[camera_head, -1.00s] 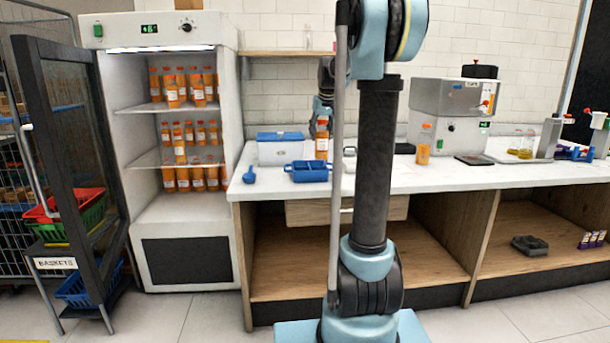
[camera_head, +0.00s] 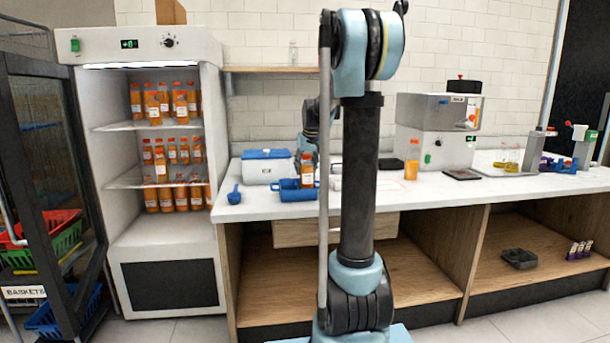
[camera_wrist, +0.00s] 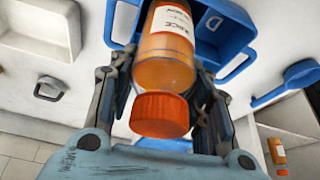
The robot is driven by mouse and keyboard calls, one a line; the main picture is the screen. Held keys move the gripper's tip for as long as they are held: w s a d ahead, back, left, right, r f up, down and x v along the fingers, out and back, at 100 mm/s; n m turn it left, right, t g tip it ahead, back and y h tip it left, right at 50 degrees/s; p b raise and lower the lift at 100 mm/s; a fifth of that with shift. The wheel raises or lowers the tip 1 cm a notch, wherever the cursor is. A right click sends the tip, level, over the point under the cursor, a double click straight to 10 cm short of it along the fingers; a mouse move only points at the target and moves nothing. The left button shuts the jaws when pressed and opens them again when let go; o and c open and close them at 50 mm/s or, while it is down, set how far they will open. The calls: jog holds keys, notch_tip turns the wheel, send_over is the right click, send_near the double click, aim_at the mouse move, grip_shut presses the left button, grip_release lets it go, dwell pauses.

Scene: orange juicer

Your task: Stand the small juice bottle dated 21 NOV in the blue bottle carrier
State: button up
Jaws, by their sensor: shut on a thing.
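My gripper (camera_head: 307,154) is shut on a small orange juice bottle (camera_head: 307,172) with an orange cap and a white label. In the wrist view my gripper (camera_wrist: 163,88) has its fingers on either side of the bottle (camera_wrist: 165,62), cap toward the camera. The label is partly cut off and its date cannot be read. The blue bottle carrier (camera_head: 290,194) stands on the counter. The bottle appears upright at the carrier's right part. The carrier (camera_wrist: 236,28) shows behind it in the wrist view. Whether the bottle's base touches the carrier floor is hidden.
A blue-lidded white box (camera_head: 267,167) stands behind the carrier, and a blue scoop (camera_head: 234,196) lies left. Another juice bottle (camera_head: 412,160) stands by the juicer (camera_head: 438,125). The open fridge (camera_head: 160,245) at left holds several bottles. Counter right of the carrier is fairly clear.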

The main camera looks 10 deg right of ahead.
aim_at(308, 155)
notch_tip(308, 155, down, 2)
jog(key=shift+f, duration=0.2)
jog(key=o, duration=1.4)
jog(key=v, duration=1.2)
jog(key=shift+s, duration=0.1)
